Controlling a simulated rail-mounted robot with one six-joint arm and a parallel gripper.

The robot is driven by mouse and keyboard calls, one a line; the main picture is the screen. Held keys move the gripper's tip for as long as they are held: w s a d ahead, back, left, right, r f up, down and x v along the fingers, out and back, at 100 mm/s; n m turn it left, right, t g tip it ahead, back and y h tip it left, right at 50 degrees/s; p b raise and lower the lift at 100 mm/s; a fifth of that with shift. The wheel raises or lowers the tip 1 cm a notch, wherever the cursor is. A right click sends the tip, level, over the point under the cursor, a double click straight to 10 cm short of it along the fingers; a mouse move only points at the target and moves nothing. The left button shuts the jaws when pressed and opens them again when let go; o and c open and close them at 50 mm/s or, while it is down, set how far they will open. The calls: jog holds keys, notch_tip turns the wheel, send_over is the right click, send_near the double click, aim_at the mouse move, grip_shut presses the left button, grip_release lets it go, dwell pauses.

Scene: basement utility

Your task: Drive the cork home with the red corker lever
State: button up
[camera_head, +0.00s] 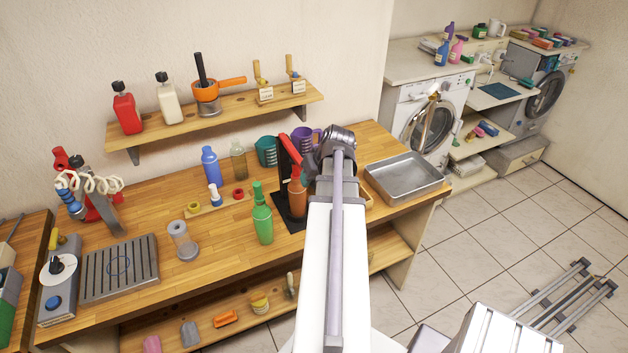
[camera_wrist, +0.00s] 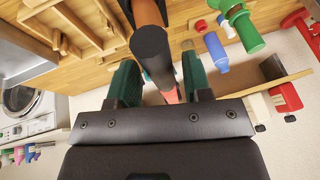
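The corker has a red lever (camera_head: 290,150) raised on a dark upright, standing on a black base (camera_head: 284,212) on the wooden bench. A brown bottle (camera_head: 297,198) stands upright in it. My gripper (camera_head: 312,160) is just right of the lever, partly hidden by my arm. In the wrist view my gripper (camera_wrist: 158,82) has its two green fingers apart. A dark cylindrical part (camera_wrist: 152,46) and a bit of red (camera_wrist: 172,96) show between the fingers; I cannot tell whether they touch. The cork is not visible.
Mugs (camera_head: 267,152) are behind. A metal tray (camera_head: 405,178) lies at right. A wall shelf (camera_head: 225,110) hangs above the bench.

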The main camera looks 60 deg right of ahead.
grip_shut()
jog(key=r+g+p, duration=0.1)
jog(key=r+p, duration=0.2)
jog(key=w+d+r+g+y+p, duration=0.1)
jog(key=r+p, duration=0.2)
jog(key=w+r+g+y+p, duration=0.1)
jog(key=r+p, duration=0.2)
jog(key=p, duration=0.1)
jog(key=shift+d, duration=0.15)
jog(key=shift+r+g, duration=0.1)
jog(key=shift+g, duration=0.3)
jog(key=shift+o, duration=1)
grip_release()
jog(key=shift+f, duration=0.25)
